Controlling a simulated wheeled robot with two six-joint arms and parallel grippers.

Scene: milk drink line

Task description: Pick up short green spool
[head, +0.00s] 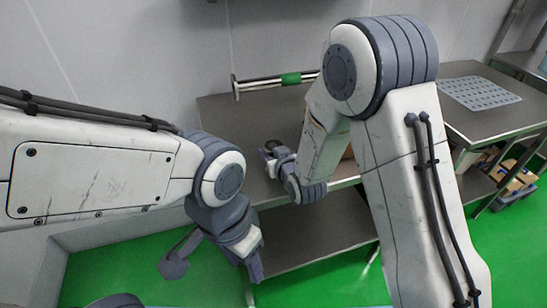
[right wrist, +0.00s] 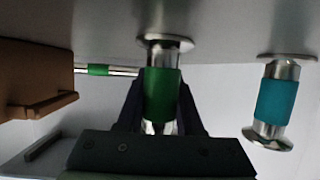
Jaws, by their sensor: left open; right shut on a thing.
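The short green spool (right wrist: 161,95) is a metal spool with a green band around its middle. In the right wrist view it stands between the two fingers of my right gripper (right wrist: 160,98), which is shut on it. One flange is at the grey table surface; I cannot tell whether it touches. In the head view my right gripper (head: 272,152) is over the table, and the spool cannot be made out there. My left gripper (head: 217,262) is open and empty, low in front of the table's left part.
A teal-banded spool (right wrist: 278,100) stands to the right in the right wrist view, a brown box (right wrist: 35,80) to the left. A long green-banded metal rod (head: 285,80) lies along the table's back.

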